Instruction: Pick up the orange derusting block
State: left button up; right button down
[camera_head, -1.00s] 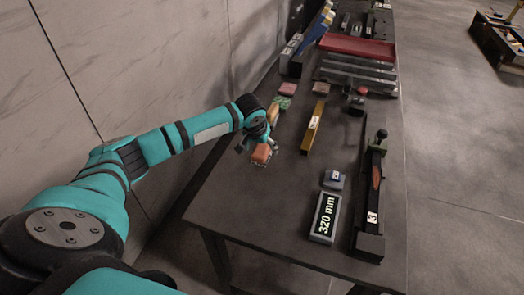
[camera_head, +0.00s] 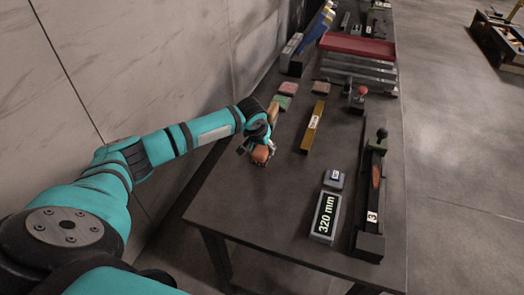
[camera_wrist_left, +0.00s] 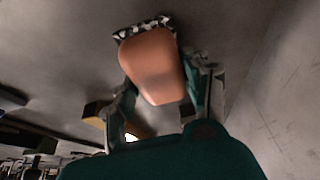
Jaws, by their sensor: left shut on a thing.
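The orange derusting block (camera_head: 261,154) is at the left edge of the dark table, at the end of my left arm. My left gripper (camera_head: 258,149) is shut on it. In the left wrist view the orange block (camera_wrist_left: 153,65) sits between the two fingers of my left gripper (camera_wrist_left: 160,95), with a black-and-white speckled edge at its far end. Whether the block touches the table is hard to tell. My right gripper is not in view.
A yellow bar (camera_head: 312,128) lies right of the gripper. A green block (camera_head: 281,102) and a pink block (camera_head: 288,88) lie behind it. A 320 mm block (camera_head: 325,217) and a black tool (camera_head: 371,205) are at the front right. A wall (camera_head: 150,60) stands at left.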

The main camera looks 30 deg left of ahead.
pick_arm(q)
jog(key=shift+r, duration=0.1)
jog(key=shift+w+r, duration=0.1)
jog(key=shift+r, duration=0.5)
jog(key=shift+c, duration=0.7)
notch_tip(320, 180, up, 2)
jog(key=shift+r+b, duration=0.2)
jog(key=shift+b, duration=0.25)
jog(key=w+d, duration=0.1)
jog(key=d, duration=0.3)
jog(key=w+d+b, duration=0.1)
jog(key=d, duration=0.4)
jog(key=w+d+r+b, duration=0.1)
jog(key=d, duration=0.4)
jog(key=shift+w+d, duration=0.2)
jog(key=shift+w, duration=0.05)
jog(key=shift+w+d+r+b, duration=0.15)
jog(key=shift+d+b, duration=0.15)
jog(key=shift+d, duration=0.25)
